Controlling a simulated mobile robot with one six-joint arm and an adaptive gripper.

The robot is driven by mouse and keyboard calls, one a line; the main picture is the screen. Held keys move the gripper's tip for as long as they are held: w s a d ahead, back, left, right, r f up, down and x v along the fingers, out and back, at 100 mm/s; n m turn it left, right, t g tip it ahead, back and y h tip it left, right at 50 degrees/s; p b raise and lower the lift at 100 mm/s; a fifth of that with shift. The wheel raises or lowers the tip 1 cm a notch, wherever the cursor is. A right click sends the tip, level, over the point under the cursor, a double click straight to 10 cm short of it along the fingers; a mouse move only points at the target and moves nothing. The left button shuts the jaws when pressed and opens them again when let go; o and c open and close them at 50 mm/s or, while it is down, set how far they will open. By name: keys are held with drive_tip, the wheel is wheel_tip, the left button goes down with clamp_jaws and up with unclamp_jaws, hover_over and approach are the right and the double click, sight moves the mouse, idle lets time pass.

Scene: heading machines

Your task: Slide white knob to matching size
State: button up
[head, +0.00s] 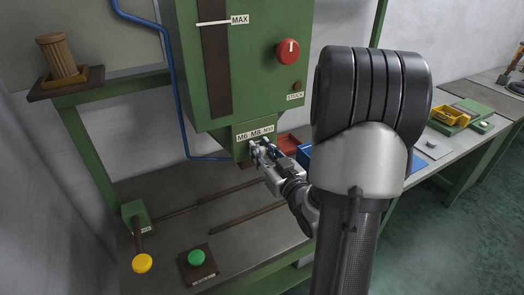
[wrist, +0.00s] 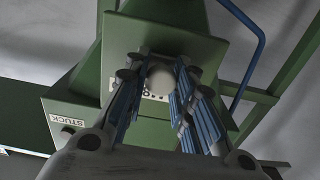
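The white knob (wrist: 160,77) shows in the wrist view as a pale round shape between my fingertips, in front of a light label strip on the green machine. My gripper (wrist: 159,82) is open, with one finger on each side of the knob; I cannot tell whether either touches it. In the head view my gripper (head: 257,150) is at the lower panel, just under the size label (head: 255,132) reading M6, M8 and M10. It hides the knob there, so I cannot tell which mark the knob stands at.
The green machine (head: 188,60) carries a red knob (head: 288,51) above. A green button (head: 196,257) and a yellow-knobbed lever (head: 142,263) stand on the bench below. Red (head: 289,143) and blue bins lie behind my arm. A blue pipe (head: 173,80) runs at left.

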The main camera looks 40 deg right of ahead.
sight(270, 139)
clamp_jaws()
drive_tip(key=d, duration=0.2)
drive_tip(key=s+d, duration=0.1)
drive_tip(key=d, duration=0.1)
drive_tip(key=shift+d+b, duration=0.2)
drive_tip(key=shift+b, duration=0.15)
drive_tip(key=shift+a+r, duration=0.1)
